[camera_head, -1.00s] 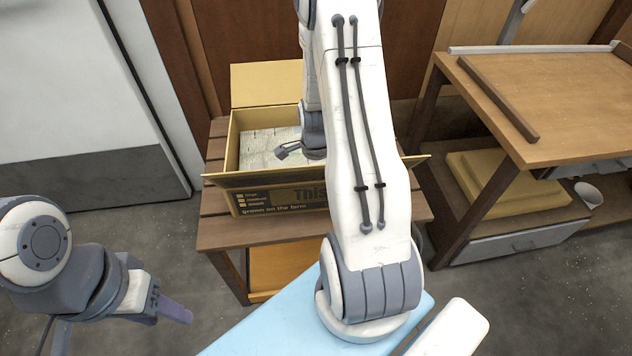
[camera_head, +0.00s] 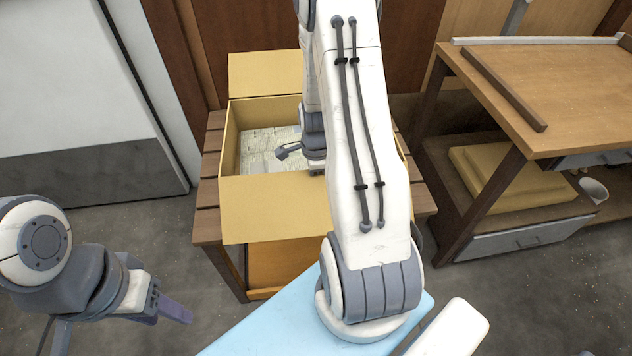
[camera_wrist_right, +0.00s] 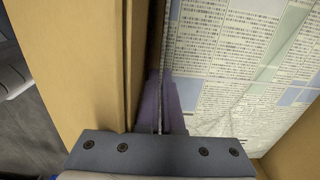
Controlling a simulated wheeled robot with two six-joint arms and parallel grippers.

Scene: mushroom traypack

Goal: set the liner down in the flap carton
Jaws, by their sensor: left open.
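The flap carton (camera_head: 231,142) stands open on a slatted wooden stand. Its back flap (camera_head: 265,75) is up and its front flap (camera_head: 270,210) hangs down over the front. The printed paper liner (camera_head: 262,142) is inside the carton; it also shows in the right wrist view (camera_wrist_right: 230,65), with a carton wall (camera_wrist_right: 70,60) at left. My right gripper (camera_wrist_right: 163,105) is inside the carton, its purple fingers close together on the liner's thin upright edge. My arm hides the carton's right part. My left gripper (camera_head: 178,312) is open and empty at lower left, apart from the carton.
A wooden workbench (camera_head: 570,90) stands at right, with a yellowish slab (camera_head: 505,180) and a white bowl (camera_head: 593,190) on its lower level. The wooden stand (camera_head: 208,215) has slight free room left of the carton. A pale door is at left.

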